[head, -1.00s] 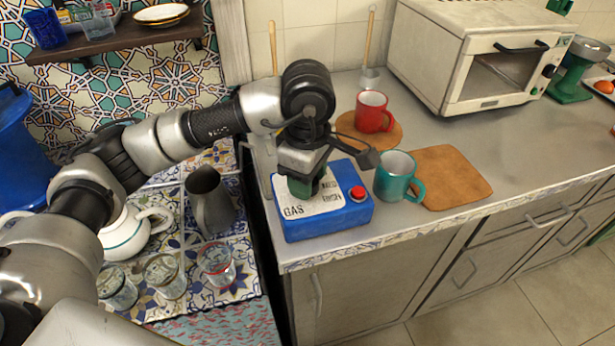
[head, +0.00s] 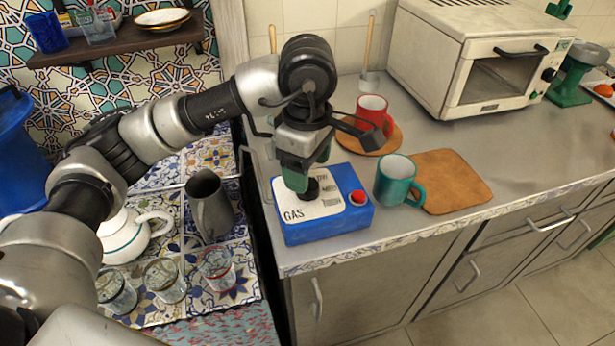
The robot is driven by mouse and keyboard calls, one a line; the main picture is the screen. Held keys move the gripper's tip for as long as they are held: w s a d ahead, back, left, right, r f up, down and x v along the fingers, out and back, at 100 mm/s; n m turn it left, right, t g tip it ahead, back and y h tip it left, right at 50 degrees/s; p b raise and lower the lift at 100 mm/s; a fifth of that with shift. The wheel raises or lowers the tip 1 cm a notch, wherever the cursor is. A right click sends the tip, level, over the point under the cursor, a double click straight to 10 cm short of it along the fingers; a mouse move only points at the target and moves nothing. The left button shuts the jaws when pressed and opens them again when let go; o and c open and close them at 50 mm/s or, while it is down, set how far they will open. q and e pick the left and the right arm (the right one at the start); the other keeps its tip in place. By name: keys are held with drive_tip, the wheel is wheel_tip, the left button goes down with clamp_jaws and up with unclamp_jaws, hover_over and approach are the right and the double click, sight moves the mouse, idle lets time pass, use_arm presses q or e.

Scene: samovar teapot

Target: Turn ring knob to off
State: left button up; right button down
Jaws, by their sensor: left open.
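The blue gas box (head: 330,229) sits on the counter, with a white top plate marked GAS and a red button (head: 358,197) at its right. A dark round knob (head: 312,190) shows on the white plate, partly hidden by my gripper. I cannot read the knob's setting. My left gripper (head: 308,180) points down over the box, its green fingers apart close above or beside the knob. Whether they touch it I cannot tell. My right gripper is not in view.
A teal mug (head: 397,180) stands close right of the box, beside a wooden board (head: 452,180). A red mug (head: 372,112) stands behind on a round board. A microwave (head: 470,60) is at the back. A grey pitcher (head: 209,205), glasses and a white teapot (head: 128,236) are left.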

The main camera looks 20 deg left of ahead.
use_arm(q)
wheel_tip(320, 180, up, 7)
idle(0.3)
drive_tip(key=shift+f, duration=0.1)
